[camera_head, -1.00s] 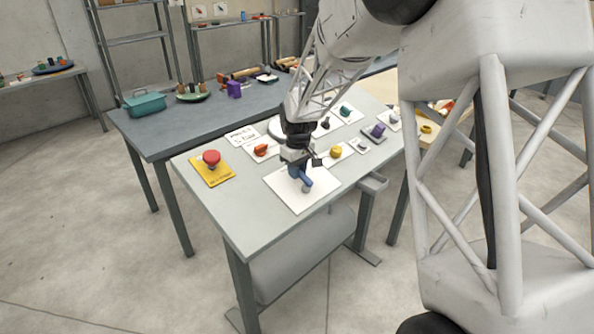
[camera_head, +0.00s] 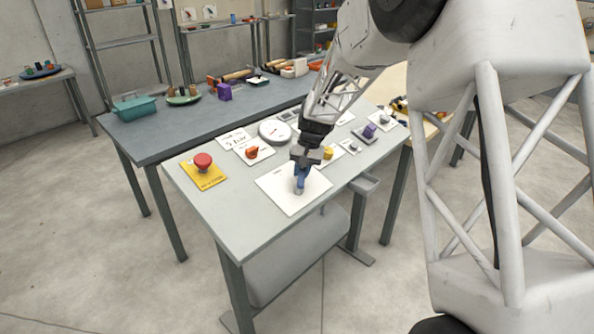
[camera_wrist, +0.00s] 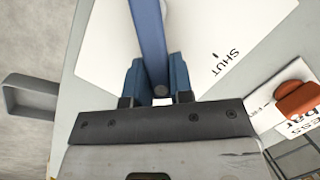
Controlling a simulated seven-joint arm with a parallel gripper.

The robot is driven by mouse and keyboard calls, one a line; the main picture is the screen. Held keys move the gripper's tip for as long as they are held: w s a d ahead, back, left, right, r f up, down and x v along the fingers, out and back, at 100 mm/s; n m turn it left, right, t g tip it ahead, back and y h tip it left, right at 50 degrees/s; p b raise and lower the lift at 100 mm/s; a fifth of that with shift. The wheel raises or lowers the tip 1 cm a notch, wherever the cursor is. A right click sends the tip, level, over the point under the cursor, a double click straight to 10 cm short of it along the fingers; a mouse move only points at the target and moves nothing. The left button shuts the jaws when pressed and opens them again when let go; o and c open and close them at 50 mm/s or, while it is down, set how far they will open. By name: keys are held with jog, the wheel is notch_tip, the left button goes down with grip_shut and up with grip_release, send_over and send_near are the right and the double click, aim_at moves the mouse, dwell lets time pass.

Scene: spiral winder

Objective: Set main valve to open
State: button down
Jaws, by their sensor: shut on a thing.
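The main valve shows as a blue lever (camera_head: 299,184) on a white plate (camera_head: 275,189) near the front edge of the grey table. My gripper (camera_head: 302,168) is above it, shut on the lever. In the wrist view the blue lever (camera_wrist: 148,32) runs up from between the two blue fingers of my gripper (camera_wrist: 160,78). The word SHUT (camera_wrist: 226,63) is printed on the plate there, to the right of the lever. The rest of the plate's print is hidden or too small to read.
A red mushroom button (camera_head: 203,161) on a yellow plate stands at the left. An orange-red knob (camera_head: 252,152), a round gauge (camera_head: 274,131) and a yellow knob (camera_head: 327,153) stand behind and beside the valve. A grey handle (camera_wrist: 30,95) sticks out from the table edge.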

jog(key=shift+s+d+f+m+y, duration=0.15)
jog(key=shift+d+m+y, duration=0.4)
jog(key=shift+m, duration=0.75)
jog(key=shift+d, duration=0.15)
jog(key=c, duration=1)
grip_release()
jog(key=v, duration=0.7)
jog(key=shift+r, duration=0.4)
